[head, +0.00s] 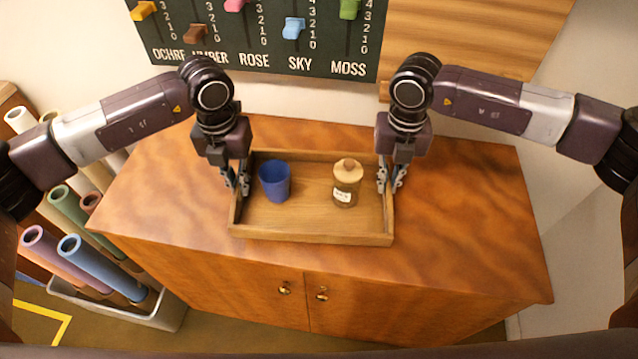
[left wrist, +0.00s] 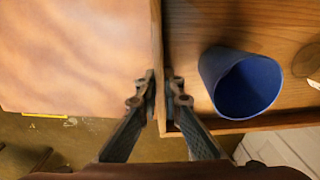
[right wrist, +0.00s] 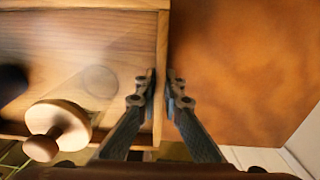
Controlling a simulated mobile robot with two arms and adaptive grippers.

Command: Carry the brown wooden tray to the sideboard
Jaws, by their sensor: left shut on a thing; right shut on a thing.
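The brown wooden tray (head: 312,231) is at the top of the wooden sideboard (head: 460,220), over its middle. I cannot tell whether it rests on the top or is held just above it. A blue cup (head: 275,182) stands in its left half and a jar with a wooden lid (head: 346,182) in its right half. My left gripper (head: 243,190) is shut on the tray's left wall, which shows between its fingers in the left wrist view (left wrist: 157,60). My right gripper (head: 383,184) is shut on the right wall, seen in the right wrist view (right wrist: 162,60).
A dark board with coloured sliders (head: 262,40) hangs on the wall behind. A white bin (head: 160,318) with several coloured rolls (head: 85,262) stands left of the sideboard. The sideboard top is clear on both sides of the tray.

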